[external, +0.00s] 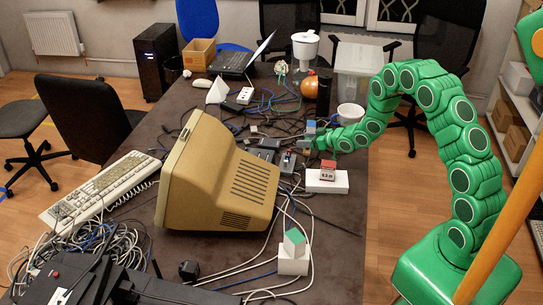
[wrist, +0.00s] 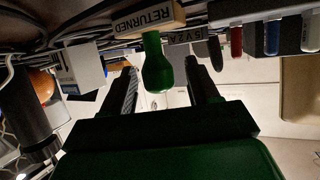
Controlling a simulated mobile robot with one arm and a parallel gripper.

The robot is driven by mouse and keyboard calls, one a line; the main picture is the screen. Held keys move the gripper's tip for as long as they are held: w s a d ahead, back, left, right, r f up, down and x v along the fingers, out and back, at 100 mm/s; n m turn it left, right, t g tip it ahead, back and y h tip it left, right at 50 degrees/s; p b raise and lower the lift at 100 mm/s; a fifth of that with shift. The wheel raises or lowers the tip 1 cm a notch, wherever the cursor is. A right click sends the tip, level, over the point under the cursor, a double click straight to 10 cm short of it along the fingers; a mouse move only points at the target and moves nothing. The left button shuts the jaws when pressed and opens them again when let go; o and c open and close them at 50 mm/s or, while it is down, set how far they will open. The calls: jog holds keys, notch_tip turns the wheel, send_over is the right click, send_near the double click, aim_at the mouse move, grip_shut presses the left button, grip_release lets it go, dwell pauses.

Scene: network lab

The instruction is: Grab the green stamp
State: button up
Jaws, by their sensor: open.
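The green stamp has a rounded green handle (wrist: 156,68) and a pale wooden block marked "RETURNED" (wrist: 150,17), upside down in the wrist view. My gripper (wrist: 160,75) is open, with one dark finger on each side of the handle. A gap shows between the handle and each finger, and nothing is gripped. In the external view my gripper (external: 318,143) reaches in from the right, low over the cluttered table behind the beige monitor. The stamp is too small and covered to make out clearly there.
A white block with a small red-topped box (external: 327,170) stands just in front of my gripper. A white bowl (external: 350,113) is behind my arm. Cables and dark adapters crowd the area. The beige monitor (external: 218,178) stands left. An orange ball (external: 310,87) lies farther back.

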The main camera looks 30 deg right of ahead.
jog(key=shift+w+a+f, duration=0.25)
jog(key=shift+w+f, duration=0.05)
jog(key=shift+w, duration=0.3)
jog(key=shift+c, duration=0.2)
jog(key=c, duration=1)
jog(key=shift+r, duration=0.15)
